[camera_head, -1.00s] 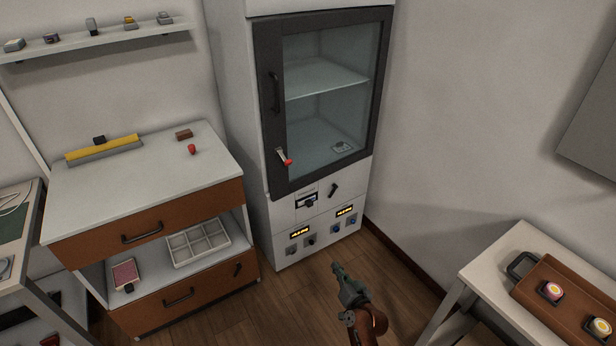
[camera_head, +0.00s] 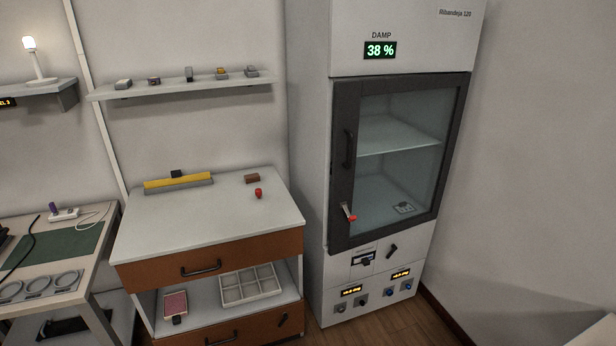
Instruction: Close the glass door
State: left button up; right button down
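The glass door (camera_head: 398,160) has a dark frame and fills the upper middle of a tall white cabinet (camera_head: 308,160). Its frame looks flush with the cabinet front; I cannot tell whether a small gap remains. A dark vertical handle (camera_head: 349,149) is on the door's left side. Below it is a latch lever with a red tip (camera_head: 350,216). Through the glass I see a shelf and a small item on the cabinet floor. Neither of my grippers is in view.
A drawer unit with a white top (camera_head: 215,222) stands left of the cabinet. A workbench with a green mat (camera_head: 52,255) is at the far left. A wall shelf (camera_head: 185,88) hangs above. Some wooden floor (camera_head: 385,325) shows before the cabinet. The cabinet display (camera_head: 380,50) reads 38 %.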

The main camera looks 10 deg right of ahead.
aim_at(348, 94)
jog(key=u, duration=0.2)
jog(key=i, duration=1.45)
jog(key=z, duration=0.55)
